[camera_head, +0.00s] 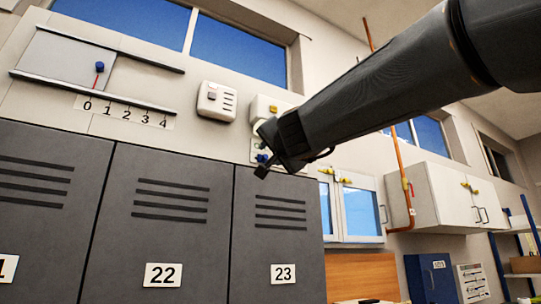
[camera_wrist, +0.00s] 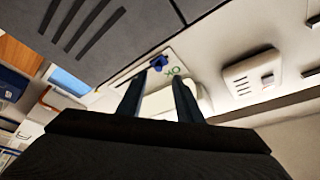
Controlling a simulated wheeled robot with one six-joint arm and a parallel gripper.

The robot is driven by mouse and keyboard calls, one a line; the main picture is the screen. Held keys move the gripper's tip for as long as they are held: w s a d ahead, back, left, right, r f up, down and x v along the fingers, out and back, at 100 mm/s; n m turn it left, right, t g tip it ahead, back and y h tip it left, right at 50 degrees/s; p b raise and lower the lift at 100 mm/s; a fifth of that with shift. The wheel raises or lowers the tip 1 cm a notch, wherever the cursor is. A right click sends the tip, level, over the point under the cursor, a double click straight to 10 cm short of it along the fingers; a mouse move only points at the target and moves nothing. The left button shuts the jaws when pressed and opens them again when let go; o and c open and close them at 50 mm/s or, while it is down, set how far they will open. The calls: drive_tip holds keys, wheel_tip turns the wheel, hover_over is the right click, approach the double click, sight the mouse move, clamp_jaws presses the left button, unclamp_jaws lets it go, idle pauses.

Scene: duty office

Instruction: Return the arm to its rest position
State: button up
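My dark grey arm (camera_head: 385,95) reaches in from the upper right of the head view, stretched out toward the wall. My gripper (camera_head: 261,171) is at its end, in front of a wall panel above locker 23. In the wrist view my gripper (camera_wrist: 156,78) shows two dark fingers standing apart, with nothing held between them. A blue knob (camera_wrist: 158,62) on a white panel shows beyond the fingertips; the knob (camera_head: 262,158) is partly hidden by my gripper in the head view. I cannot tell how far the fingertips are from it.
Grey lockers 22 (camera_head: 165,240) and 23 (camera_head: 278,240) stand below. A sliding panel (camera_head: 70,60) with a 0-to-4 scale and a white switch box (camera_head: 216,101) are on the wall left. An orange pipe (camera_head: 400,165) and white cabinet (camera_head: 450,200) are right, beneath my arm.

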drive_tip(key=w+d+f+n+g+b, duration=0.1)
drive_tip(key=w+d+f+n+g, duration=0.15)
drive_tip(key=f, duration=1.25)
drive_tip(key=w+d+f+n+g+h, duration=0.1)
drive_tip(key=f+g, duration=0.2)
drive_tip(key=f, duration=1.1)
drive_tip(key=w+d+f+n+g+b, duration=0.1)
drive_tip(key=d+f+n+g, duration=0.15)
drive_tip(key=f, duration=1.25)
drive_tip(key=s+d+f+g+h, duration=0.1)
drive_tip(key=s+d+f+g, duration=0.3)
drive_tip(key=f, duration=0.6)
drive_tip(key=s+d+f+g+h, duration=0.1)
drive_tip(key=s+d+f, duration=0.1)
drive_tip(key=s+f, duration=0.55)
drive_tip(key=s+d+f+g+h, duration=0.1)
drive_tip(key=s+d+f+g, duration=0.25)
drive_tip(key=f, duration=0.75)
drive_tip(key=s+d+f+g+b, duration=0.1)
drive_tip(key=s+d+f, duration=0.3)
drive_tip(key=s+f, duration=0.4)
drive_tip(key=s+g, duration=0.1)
drive_tip(key=s, duration=0.3)
drive_tip(key=shift+d+f+n+g+h, duration=0.15)
drive_tip(key=shift+f+n+g+h, duration=0.05)
drive_tip(key=shift+n+g+h, duration=0.2)
drive_tip(key=shift+w, duration=0.1)
